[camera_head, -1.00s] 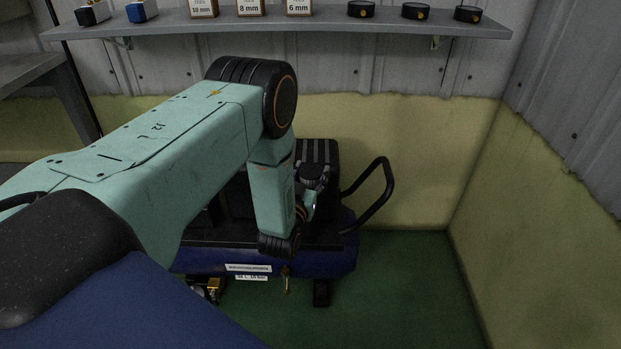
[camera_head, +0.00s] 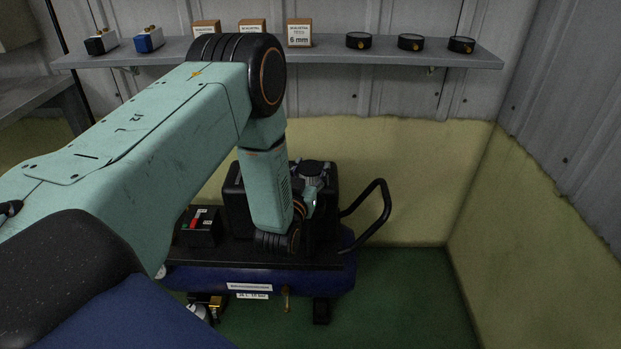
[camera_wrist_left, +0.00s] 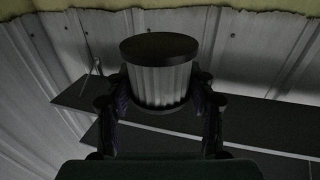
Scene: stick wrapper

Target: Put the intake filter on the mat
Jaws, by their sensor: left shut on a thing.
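The intake filter (camera_wrist_left: 160,82) is a pale pleated cylinder with dark round end caps, seen close up in the left wrist view. My left gripper (camera_wrist_left: 160,100) is shut on it, with one finger on each side. In the head view the left gripper (camera_head: 311,182) is small and partly hidden behind my arm's wrist, in front of the black compressor housing. A dark round cap and a grey body, which look like the filter (camera_head: 313,167), show at its tip. No mat can be made out. My right gripper is not in view.
A compressor with a blue tank (camera_head: 220,280), black housing (camera_head: 240,186) and curved black handle (camera_head: 384,200) stands below my arm. A wall shelf (camera_head: 390,55) holds boxes, black discs and small blocks. A bench (camera_head: 35,92) is at the left. Green floor (camera_head: 410,290) is clear at the right.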

